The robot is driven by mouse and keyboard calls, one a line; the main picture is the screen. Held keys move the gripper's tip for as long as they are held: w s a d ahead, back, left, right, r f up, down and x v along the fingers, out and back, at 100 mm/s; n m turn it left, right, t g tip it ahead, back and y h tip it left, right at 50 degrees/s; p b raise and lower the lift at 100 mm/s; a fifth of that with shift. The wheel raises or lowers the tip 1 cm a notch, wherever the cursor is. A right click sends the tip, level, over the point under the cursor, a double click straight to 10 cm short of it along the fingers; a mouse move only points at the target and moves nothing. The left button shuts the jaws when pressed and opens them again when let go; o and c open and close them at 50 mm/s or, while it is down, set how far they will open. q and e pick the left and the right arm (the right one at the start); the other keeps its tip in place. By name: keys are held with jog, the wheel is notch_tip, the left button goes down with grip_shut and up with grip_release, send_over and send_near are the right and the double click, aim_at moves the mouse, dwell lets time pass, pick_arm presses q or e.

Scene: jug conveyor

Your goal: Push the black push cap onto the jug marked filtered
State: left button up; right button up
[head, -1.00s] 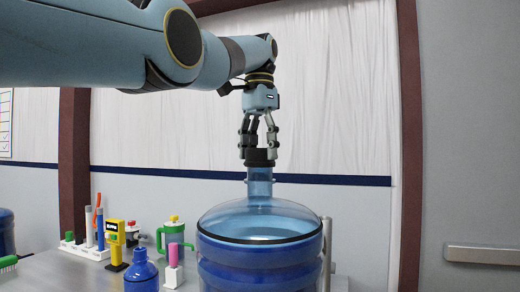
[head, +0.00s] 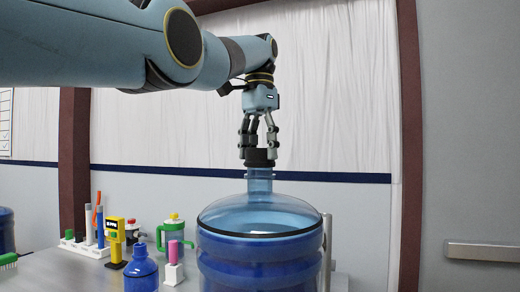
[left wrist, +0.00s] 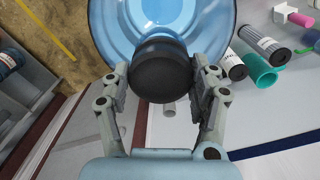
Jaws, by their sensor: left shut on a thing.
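The large blue jug (head: 262,262) stands upright in the lower middle of the head view, its clear neck (head: 260,182) pointing up. No marking on it can be read. My left gripper (head: 259,149) points down above the neck and is shut on the black push cap (head: 260,161). The cap is at the top of the neck, in line with it; whether it is seated cannot be told. In the left wrist view the cap (left wrist: 161,68) sits between the two fingers (left wrist: 161,95), with the jug (left wrist: 205,18) behind it. My right gripper is not in view.
A metal post (head: 327,250) stands close right of the jug. A wall with a curtain is behind.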

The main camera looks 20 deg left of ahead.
pick_arm(q)
jog(key=shift+f+b, duration=0.4)
dwell(0.5)
jog(key=o, duration=0.9)
jog(key=shift+c, duration=0.2)
jog(key=shift+o, duration=0.4)
jog(key=shift+o, duration=0.8)
jog(key=shift+r, duration=0.15)
jog(key=shift+r+p, duration=3.95)
jog(key=shift+p, duration=0.35)
